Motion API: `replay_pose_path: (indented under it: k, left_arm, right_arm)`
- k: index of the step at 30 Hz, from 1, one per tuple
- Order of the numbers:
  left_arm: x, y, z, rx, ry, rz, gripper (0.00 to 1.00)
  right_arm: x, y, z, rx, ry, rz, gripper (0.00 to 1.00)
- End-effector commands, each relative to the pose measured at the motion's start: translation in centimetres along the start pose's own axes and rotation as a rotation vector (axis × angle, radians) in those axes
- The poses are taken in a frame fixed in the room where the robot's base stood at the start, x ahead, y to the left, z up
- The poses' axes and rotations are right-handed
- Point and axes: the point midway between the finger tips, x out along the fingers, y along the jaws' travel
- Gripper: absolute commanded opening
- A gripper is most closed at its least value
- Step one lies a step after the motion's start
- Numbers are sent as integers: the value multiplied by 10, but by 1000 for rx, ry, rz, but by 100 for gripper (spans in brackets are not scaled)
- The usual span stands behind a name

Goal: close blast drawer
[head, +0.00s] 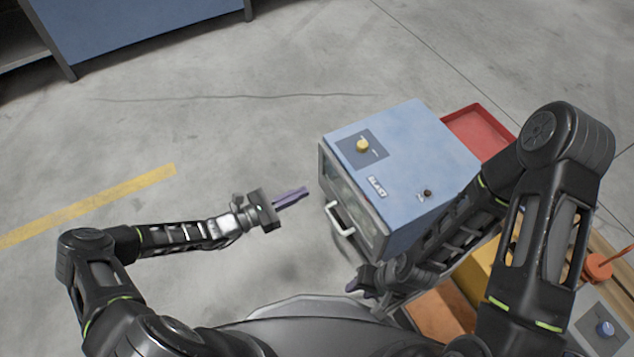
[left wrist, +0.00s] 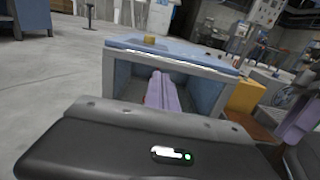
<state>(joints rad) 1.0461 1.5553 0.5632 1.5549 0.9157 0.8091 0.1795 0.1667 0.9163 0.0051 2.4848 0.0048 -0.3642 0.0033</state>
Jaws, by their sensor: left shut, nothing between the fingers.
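The blue blast box (head: 400,160) has a BLAST label and a yellow knob on top. Its front face (head: 352,190) has a grey frame, a glassy window and a white bar handle (head: 342,221). The face looks nearly flush with the box; I cannot tell whether a small gap exists. My left gripper (head: 300,193) is shut and empty, its purple fingers pointing at the front face from the left, apart from it. The left wrist view shows the box front (left wrist: 200,85) ahead, partly hidden by the fingers (left wrist: 163,92). My right gripper (head: 360,286) is low beside the handle; its jaw state is unclear.
A red tray (head: 478,130) lies behind the box. Yellow and orange bins (head: 443,308) and a bench with a blue knob (head: 605,328) stand at the right. A blue cabinet (head: 140,22) is at the back left.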

Motion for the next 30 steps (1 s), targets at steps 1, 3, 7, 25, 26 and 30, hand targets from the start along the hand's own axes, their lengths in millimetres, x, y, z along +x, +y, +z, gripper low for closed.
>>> replay_pose_path:
  k: [1, 3, 7, 25, 26, 30]
  left_arm:
    - [-9, 0, 2, 0, 2, 1, 0]
    - [-19, 0, 1, -1, 1, 1, 0]
    - [-30, 0, 0, -1, 0, 0, 0]
    - [-31, 0, 0, -1, 0, -1, 0]
    - [-31, 0, 1, -1, 0, -1, 0]
    - [-31, 0, 17, -1, 0, -1, 0]
  right_arm:
    - [-4, -2, 0, -1, -1, 0, 36]
    - [-5, -2, 1, -2, -3, -1, 36]
    - [-6, -3, 2, -2, -4, -2, 36]
    - [-6, -4, 2, -2, -4, -2, 36]
    - [-7, -4, 2, -3, -5, -2, 36]
    - [-22, -10, 3, -5, -9, -4, 36]
